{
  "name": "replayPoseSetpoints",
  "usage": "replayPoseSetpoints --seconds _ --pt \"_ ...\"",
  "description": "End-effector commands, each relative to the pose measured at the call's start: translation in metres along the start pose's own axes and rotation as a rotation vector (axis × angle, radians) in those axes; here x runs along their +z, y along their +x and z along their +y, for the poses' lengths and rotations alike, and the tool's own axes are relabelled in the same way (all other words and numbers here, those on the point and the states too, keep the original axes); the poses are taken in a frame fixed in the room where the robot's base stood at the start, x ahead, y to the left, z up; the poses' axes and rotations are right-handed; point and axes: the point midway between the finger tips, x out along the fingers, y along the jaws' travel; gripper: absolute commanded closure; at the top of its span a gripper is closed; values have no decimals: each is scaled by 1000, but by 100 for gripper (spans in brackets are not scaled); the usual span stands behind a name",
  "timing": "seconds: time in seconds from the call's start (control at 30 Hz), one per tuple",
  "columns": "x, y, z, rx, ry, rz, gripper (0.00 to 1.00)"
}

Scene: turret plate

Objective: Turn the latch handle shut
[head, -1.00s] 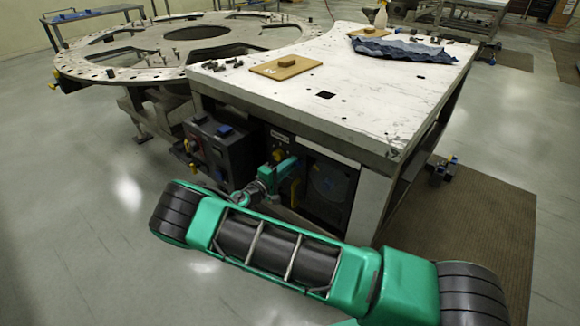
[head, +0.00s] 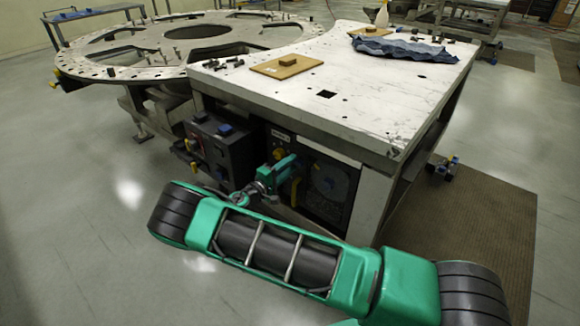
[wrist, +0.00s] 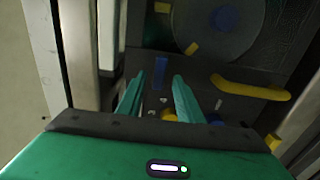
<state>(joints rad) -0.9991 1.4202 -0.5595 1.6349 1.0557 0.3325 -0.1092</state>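A yellow bar handle (wrist: 250,88), which looks like the latch handle, is on the dark panel right of my fingers in the wrist view. In the head view, yellow (head: 295,188) shows just below my gripper (head: 285,164). My gripper's teal fingers (wrist: 157,92) are spread apart, with a clear gap and the handle outside it. A small blue piece (wrist: 160,72) shows beyond the gap; its distance is unclear. Yellow parts behind the fingers near the gripper body are mostly hidden.
A round disc with a blue centre (wrist: 228,18) is on the panel, with a small yellow piece (wrist: 192,48) near it. A dark control box (head: 222,150) stands left of my gripper. The white tabletop (head: 350,95) overhangs the panel. Open floor (head: 80,220) lies to the left.

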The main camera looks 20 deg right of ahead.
Motion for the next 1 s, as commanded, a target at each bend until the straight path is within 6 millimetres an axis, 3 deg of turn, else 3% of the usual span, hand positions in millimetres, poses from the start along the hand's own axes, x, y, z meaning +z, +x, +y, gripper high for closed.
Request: replayPoseSetpoints --seconds 0.5,0.7,1.0 --pt "-2 -87 -2 -3 -1 4 67" --pt "-2 -100 -2 -3 -2 3 67" --pt "-2 -101 -2 -3 -2 2 67"
